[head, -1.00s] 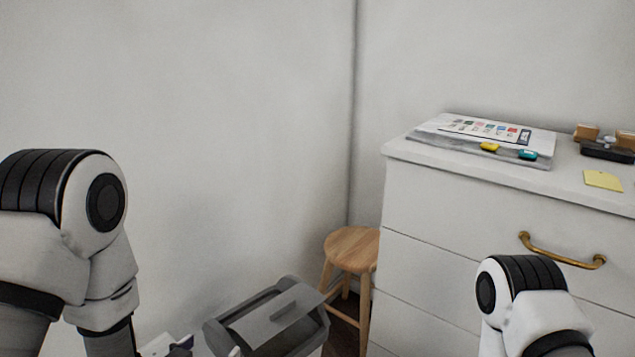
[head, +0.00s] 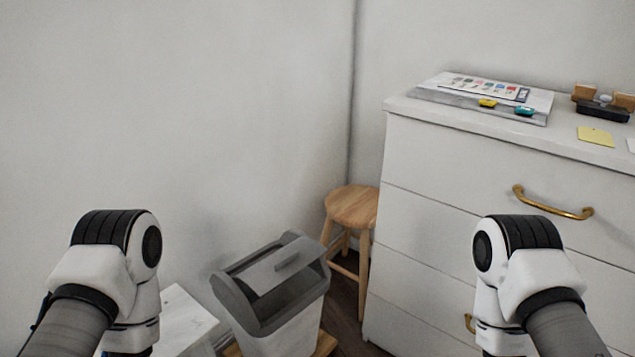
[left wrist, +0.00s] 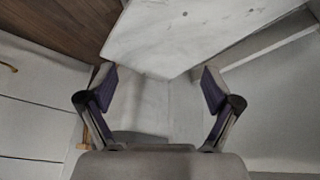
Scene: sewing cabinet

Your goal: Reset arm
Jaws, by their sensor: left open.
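My left gripper (left wrist: 158,90) shows in the left wrist view with its two dark-padded fingers spread wide and nothing between them. A white marbled surface (left wrist: 200,30) lies beyond the fingertips in that view. In the head view only my left arm's joint shows at the lower left, and its gripper is out of sight. My right arm's joint shows at the lower right in front of the drawers, with its gripper also out of sight.
A white chest of drawers (head: 420,160) with brass handles stands right, with a booklet (head: 480,95), yellow note (head: 595,136) and small items on top. A wooden stool (head: 352,207) and a grey-lidded bin (head: 265,280) stand between the arms. A white marbled surface (head: 180,318) lies left of the bin.

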